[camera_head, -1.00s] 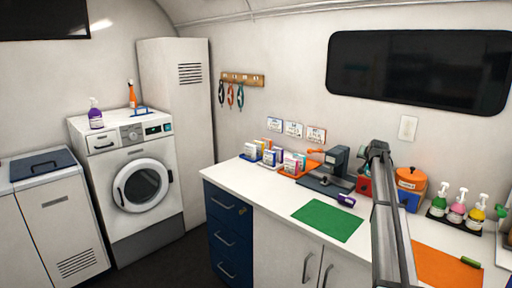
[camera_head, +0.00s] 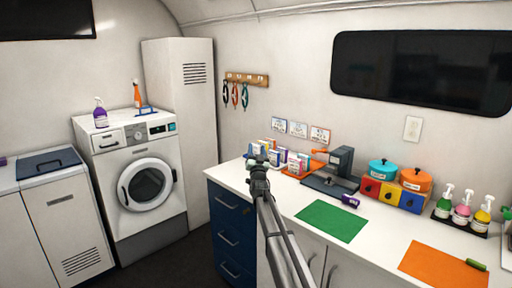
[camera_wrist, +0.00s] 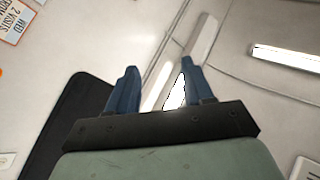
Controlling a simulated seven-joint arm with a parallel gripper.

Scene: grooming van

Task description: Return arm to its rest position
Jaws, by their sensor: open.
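My gripper shows in the wrist view (camera_wrist: 153,88) with its two blue fingers apart and nothing between them. Behind the fingers are the pale wall and the ceiling edge. In the head view my arm rises from the bottom, and its end (camera_head: 257,165) is in front of the left part of the white counter (camera_head: 391,226). The end of the arm partly covers the card boxes behind it. The fingertips are too small to make out there.
A green mat (camera_head: 331,221) and an orange mat (camera_head: 442,266) lie on the counter. A purple item (camera_head: 350,201), a dark grey device (camera_head: 336,170), lidded pots (camera_head: 383,168) and pump bottles (camera_head: 462,209) stand behind. A washing machine (camera_head: 130,175) is at left.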

